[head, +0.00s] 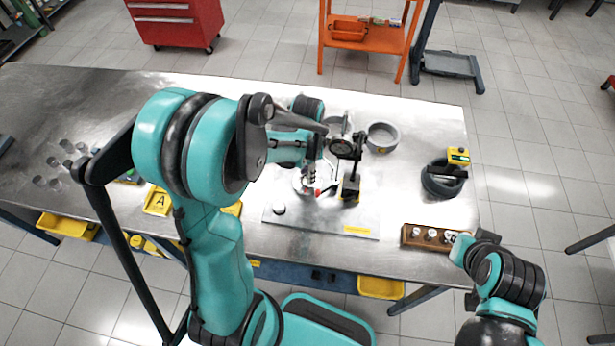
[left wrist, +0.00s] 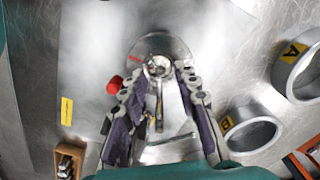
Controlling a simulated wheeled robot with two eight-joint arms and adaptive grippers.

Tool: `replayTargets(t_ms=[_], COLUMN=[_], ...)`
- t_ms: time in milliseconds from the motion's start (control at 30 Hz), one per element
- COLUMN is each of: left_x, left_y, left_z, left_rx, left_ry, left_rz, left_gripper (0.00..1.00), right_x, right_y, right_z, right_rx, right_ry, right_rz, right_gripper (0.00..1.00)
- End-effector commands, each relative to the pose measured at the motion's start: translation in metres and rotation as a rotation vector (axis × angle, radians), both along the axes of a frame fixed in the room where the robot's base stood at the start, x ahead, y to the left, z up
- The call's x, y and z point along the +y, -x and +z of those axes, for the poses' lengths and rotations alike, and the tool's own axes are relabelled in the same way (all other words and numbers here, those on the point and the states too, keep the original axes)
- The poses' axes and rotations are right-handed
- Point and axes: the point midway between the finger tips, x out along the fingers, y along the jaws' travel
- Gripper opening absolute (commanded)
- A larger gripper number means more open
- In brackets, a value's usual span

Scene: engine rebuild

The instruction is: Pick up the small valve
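In the left wrist view, a shiny metal piece with a round head and a thin stem, which looks like the small valve (left wrist: 158,68), lies over a round grey disc (left wrist: 178,46). My left gripper (left wrist: 155,84) is open, with one finger on each side of this piece and gaps between. In the head view my left gripper (head: 318,172) is low over the grey plate (head: 290,225), and its own arm partly covers that area. My right gripper (head: 468,246) is at the table's right front, beside a wooden block; its fingers are not clear.
The wooden block (head: 410,236) holds several pale round pieces. A grey ring (head: 382,137), a dark ring-shaped holder (head: 440,180) with a yellow box (head: 458,157) and a black stand (head: 350,188) are nearby. A red knob (left wrist: 114,85) sits close to one left finger. Small cylinders stand far left.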

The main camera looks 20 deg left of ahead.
Motion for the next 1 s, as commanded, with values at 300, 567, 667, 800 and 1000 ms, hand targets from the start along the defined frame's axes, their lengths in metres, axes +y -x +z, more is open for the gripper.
replayTargets(t_ms=[300, 567, 667, 800, 1000], left_x=[0.000, 0.000, 0.000, 0.000, 0.000], left_y=[0.000, 0.000, 0.000, 0.000, 0.000], left_z=[0.001, 0.001, 0.006, 0.029, 0.072], left_rx=[0.000, 0.000, 0.000, 0.000, 0.000], left_ry=[0.000, 0.000, 0.000, 0.000, 0.000], left_rz=[0.000, 0.000, 0.000, 0.000, 0.000], left_gripper=[0.00, 0.00, 0.00, 0.00, 0.00], right_x=[0.000, 0.000, 0.000, 0.000, 0.000], right_y=[0.000, 0.000, 0.000, 0.000, 0.000], right_z=[0.000, 0.000, 0.002, 0.010, 0.022], right_rx=[0.000, 0.000, 0.000, 0.000, 0.000], right_ry=[0.000, 0.000, 0.000, 0.000, 0.000], right_rz=[0.000, 0.000, 0.000, 0.000, 0.000], right_gripper=[0.00, 0.00, 0.00, 0.00, 0.00])
